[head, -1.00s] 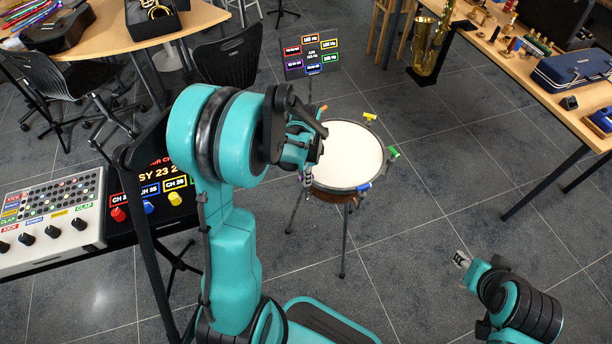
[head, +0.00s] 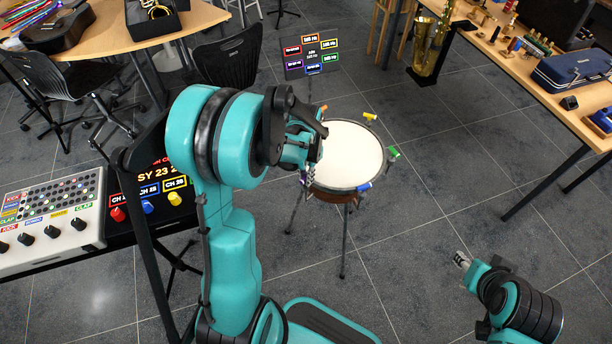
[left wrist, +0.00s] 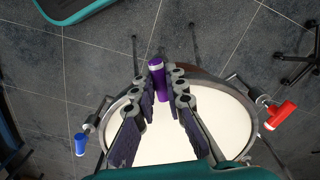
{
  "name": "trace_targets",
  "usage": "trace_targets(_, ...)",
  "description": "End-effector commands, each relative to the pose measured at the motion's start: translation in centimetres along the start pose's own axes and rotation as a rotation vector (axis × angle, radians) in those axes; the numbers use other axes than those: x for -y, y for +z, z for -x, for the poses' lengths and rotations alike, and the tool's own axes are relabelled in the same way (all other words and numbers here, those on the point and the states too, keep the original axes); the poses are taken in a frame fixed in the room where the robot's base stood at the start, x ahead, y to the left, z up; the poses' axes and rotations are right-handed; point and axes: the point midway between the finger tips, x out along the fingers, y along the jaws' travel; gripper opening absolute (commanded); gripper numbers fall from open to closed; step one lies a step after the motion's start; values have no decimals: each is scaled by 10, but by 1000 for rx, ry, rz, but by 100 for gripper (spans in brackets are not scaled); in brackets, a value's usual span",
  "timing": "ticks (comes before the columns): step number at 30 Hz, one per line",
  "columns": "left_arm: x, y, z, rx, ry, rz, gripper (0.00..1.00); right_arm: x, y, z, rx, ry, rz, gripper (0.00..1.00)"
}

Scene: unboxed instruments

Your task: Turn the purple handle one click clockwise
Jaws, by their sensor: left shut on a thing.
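A round drum (head: 350,151) with a white skin stands on thin legs, with coloured handles around its rim. The purple handle (left wrist: 157,80) sits at the rim between my left gripper's fingertips (left wrist: 162,80) in the left wrist view. The left gripper is shut on it. In the head view, my left gripper (head: 305,176) is at the drum's left rim, and my wrist hides most of the purple handle. My right gripper (head: 462,261) hangs over bare floor at the lower right, away from the drum; its finger opening is too small to judge.
Blue (left wrist: 80,144) and red (left wrist: 281,115) handles flank the purple one. Yellow (head: 369,117) and green (head: 393,153) handles are on the far and right rim. A display panel (head: 311,55) stands behind the drum. A mixer (head: 55,222) is at left; floor right of the drum is clear.

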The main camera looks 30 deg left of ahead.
Motion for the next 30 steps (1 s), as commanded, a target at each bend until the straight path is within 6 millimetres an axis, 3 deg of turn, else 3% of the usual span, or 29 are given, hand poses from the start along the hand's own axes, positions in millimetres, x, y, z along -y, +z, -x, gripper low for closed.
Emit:
trace_targets(14, 0, 0, 0, 0, 0, 16, 0, 0, 0, 0, 0, 0, 0, 40)
trace_targets(15, 0, 0, 0, -1, 0, 16, 17, 0, 0, 0, 0, 0, 0, 40)
trace_targets(18, 0, 0, 0, 0, 0, 16, 37, 0, 0, 0, 0, 0, 0, 40)
trace_targets(26, 0, 0, 0, 0, 0, 16, 37, 0, 0, 0, 0, 0, 0, 40)
trace_targets(30, 0, 0, 10, 0, 0, 16, 37, 0, 0, 0, 0, 0, 0, 40)
